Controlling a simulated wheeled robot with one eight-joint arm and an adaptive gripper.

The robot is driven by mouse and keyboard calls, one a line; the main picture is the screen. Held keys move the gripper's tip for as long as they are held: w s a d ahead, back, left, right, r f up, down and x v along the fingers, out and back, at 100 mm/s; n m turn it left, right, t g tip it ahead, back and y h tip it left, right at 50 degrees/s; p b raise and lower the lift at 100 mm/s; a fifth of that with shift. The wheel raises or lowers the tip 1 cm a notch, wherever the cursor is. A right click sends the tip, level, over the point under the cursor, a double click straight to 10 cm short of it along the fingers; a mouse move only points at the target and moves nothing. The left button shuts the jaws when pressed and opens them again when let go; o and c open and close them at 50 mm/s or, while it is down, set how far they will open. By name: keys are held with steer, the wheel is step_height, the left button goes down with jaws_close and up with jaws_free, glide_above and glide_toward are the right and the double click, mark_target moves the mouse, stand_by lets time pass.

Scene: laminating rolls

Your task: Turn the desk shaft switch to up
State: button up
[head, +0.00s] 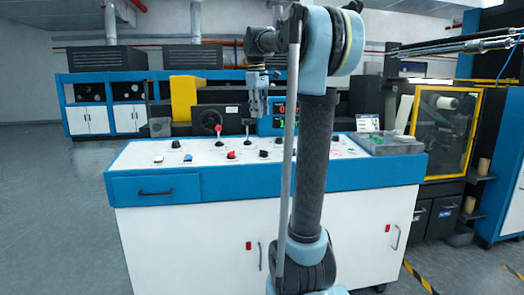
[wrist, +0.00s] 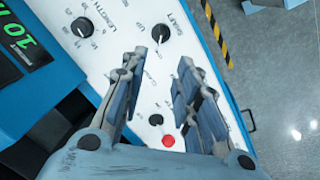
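The shaft switch (wrist: 160,32) is a round black knob under the printed word SHAFT on the white desk top, in the wrist view. The word UP is printed to its left and another label below it. Its exact setting is too small to tell. My gripper (wrist: 160,62) is open and empty, its fingers spread on both sides of a bare strip of panel, with the knob just beyond the fingertips. In the head view my gripper (head: 258,113) hangs pointing down above the desk (head: 155,186), clear of its top. I cannot tell which small knob there is the shaft switch.
A LENGTH dial (wrist: 82,28) sits left of the shaft switch. A green-lit display (wrist: 18,45) rises at the left. A grey tray (head: 390,144) stands on the desk's right end.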

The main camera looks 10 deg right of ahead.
mark_target(262, 150)
steer(key=f, duration=0.5)
steer(key=w+d+f, duration=0.1)
steer(key=f, duration=1)
steer(key=shift+w+d+f, duration=0.15)
steer(key=shift+d+f, duration=0.05)
steer(key=shift+f, duration=0.2)
steer(key=shift+c, duration=0.5)
jaws_close()
